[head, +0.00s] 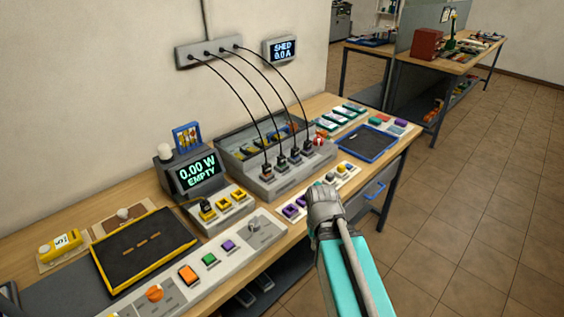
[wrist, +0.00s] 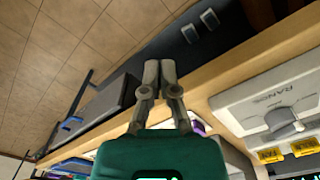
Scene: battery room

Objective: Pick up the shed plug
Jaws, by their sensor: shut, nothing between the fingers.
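Several dark plugs (head: 281,160) stand upright in a grey socket block on the bench, each on a black cable from a grey wall box (head: 209,51). I cannot tell which one is the shed plug. A small wall display (head: 281,49) beside the box reads "SHED 0.0 A". In the head view my arm's end is in front of the plugs, near the bench's front edge; the fingers cannot be made out. No plug shows in the wrist view.
A meter (head: 196,174) reads "0.00 W EMPTY" left of the plugs. A yellow-rimmed tray (head: 186,243) lies at the left, a blue-rimmed tray (head: 391,153) at the right. A grey panel with a "RANGE" knob (wrist: 282,120) is near my gripper. Open floor lies right.

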